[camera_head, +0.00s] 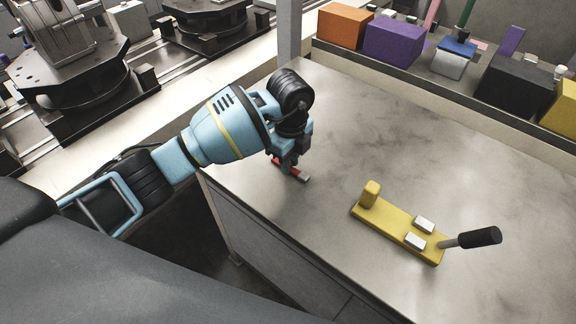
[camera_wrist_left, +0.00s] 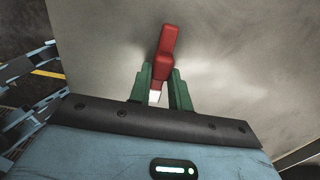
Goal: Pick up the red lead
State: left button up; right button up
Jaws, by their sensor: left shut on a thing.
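The red lead (camera_wrist_left: 165,48) is between the green fingers of my left gripper (camera_wrist_left: 160,92) in the left wrist view. The fingers are shut on it, and its red end sticks out past them. A pale tip shows low between the fingers. In the head view, the red lead (camera_head: 279,162) is partly hidden by my left gripper (camera_head: 287,160), which points down over the left part of the grey worktop (camera_head: 340,130). I cannot tell whether the lead touches the worktop. My right gripper is not in view.
A yellow fixture (camera_head: 392,222) with two pale blocks and a black-handled lever (camera_head: 480,238) lies on the worktop to the right. Orange (camera_head: 343,26), purple (camera_head: 394,40) and black (camera_head: 512,84) boxes line the back. The middle of the worktop is clear.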

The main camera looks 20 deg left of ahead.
pick_arm(q)
jog(key=shift+r, duration=0.1)
grip_shut()
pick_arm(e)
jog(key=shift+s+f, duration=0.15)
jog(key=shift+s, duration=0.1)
pick_arm(q)
jog(key=shift+r, duration=0.4)
jog(key=r, duration=0.2)
jog(key=shift+s+r, duration=0.2)
jog(key=shift+r, duration=0.2)
jog(key=s+r+p, duration=0.1)
jog(key=s, duration=1.4)
jog(key=shift+s+a+r+p, duration=0.15)
jog(key=shift+s+a+p, duration=0.2)
jog(key=shift+a, duration=0.1)
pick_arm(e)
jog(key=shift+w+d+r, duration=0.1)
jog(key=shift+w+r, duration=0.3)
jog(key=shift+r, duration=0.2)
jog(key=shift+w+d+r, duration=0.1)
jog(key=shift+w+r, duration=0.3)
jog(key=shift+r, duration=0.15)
